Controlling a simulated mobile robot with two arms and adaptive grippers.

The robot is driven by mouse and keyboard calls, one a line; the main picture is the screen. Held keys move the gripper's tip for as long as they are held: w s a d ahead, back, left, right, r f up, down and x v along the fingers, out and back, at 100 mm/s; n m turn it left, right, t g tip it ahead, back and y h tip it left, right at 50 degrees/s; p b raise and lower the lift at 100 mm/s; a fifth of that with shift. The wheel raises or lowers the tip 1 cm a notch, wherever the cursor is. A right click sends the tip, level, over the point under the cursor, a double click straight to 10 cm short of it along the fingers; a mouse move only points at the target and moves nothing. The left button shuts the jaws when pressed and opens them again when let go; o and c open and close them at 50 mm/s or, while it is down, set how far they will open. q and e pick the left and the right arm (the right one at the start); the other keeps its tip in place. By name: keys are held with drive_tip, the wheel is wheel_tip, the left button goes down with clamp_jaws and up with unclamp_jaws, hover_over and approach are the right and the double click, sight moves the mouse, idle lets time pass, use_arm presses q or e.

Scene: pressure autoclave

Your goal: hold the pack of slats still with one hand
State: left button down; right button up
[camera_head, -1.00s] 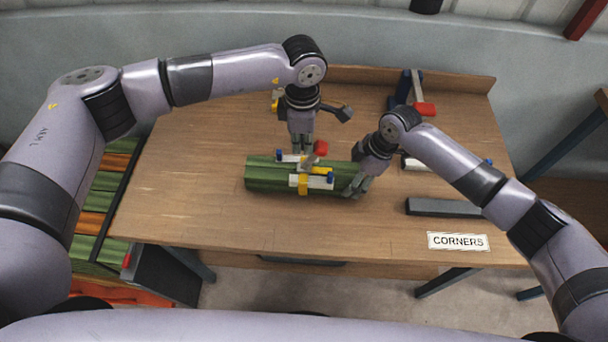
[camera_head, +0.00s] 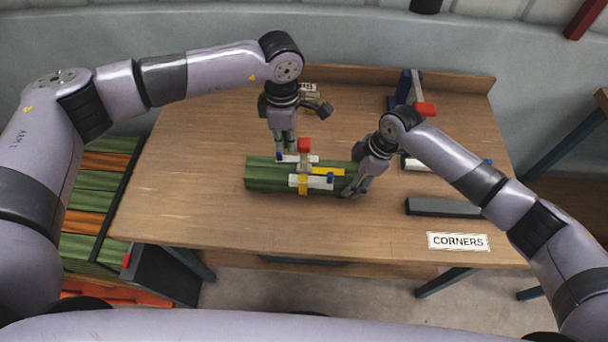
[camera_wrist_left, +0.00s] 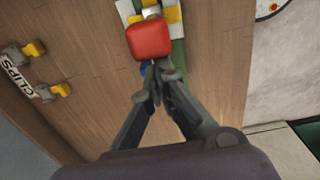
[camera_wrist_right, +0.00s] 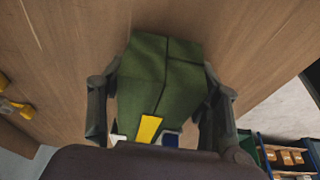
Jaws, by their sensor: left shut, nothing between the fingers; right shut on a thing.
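The pack of green slats (camera_head: 265,176) lies flat on the table in the head view. White and blue pieces and a yellow strap (camera_head: 303,185) sit around its middle, with a red knob (camera_head: 304,145) standing above them. My right gripper (camera_head: 352,190) is shut across the pack's right end; the right wrist view shows the green slats (camera_wrist_right: 165,75) between its fingers (camera_wrist_right: 160,110). My left gripper (camera_head: 285,155) is shut and empty, pointing down just behind the pack and left of the red knob. The left wrist view shows its fingertips (camera_wrist_left: 157,70) together, close to the red knob (camera_wrist_left: 149,39).
A dark grey bar (camera_head: 443,207) lies to the right, near a CORNERS label (camera_head: 458,241). A clamp with a red part (camera_head: 425,109) stands at the back right. Yellow-grey clips (camera_wrist_left: 55,90) lie by a CLIPS label (camera_wrist_left: 18,77). The table's left side is bare.

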sight(305, 142)
use_arm(q)
drive_tip(key=shift+d, duration=0.1)
idle(0.4)
drive_tip(key=shift+d+f, duration=0.2)
drive_tip(key=shift+d, duration=0.8)
drive_tip(key=shift+d+f, duration=0.15)
drive_tip(key=shift+d, duration=0.85)
drive_tip(key=shift+a+r, duration=0.2)
drive_tip(key=shift+a, duration=0.85)
drive_tip(key=shift+a+r, duration=0.15)
drive_tip(key=shift+a, duration=0.9)
wheel_tip(305, 142, up, 8)
drive_tip(key=a, duration=0.1)
use_arm(e)
drive_tip(key=o, duration=1.4)
drive_tip(key=shift+c, duration=0.2)
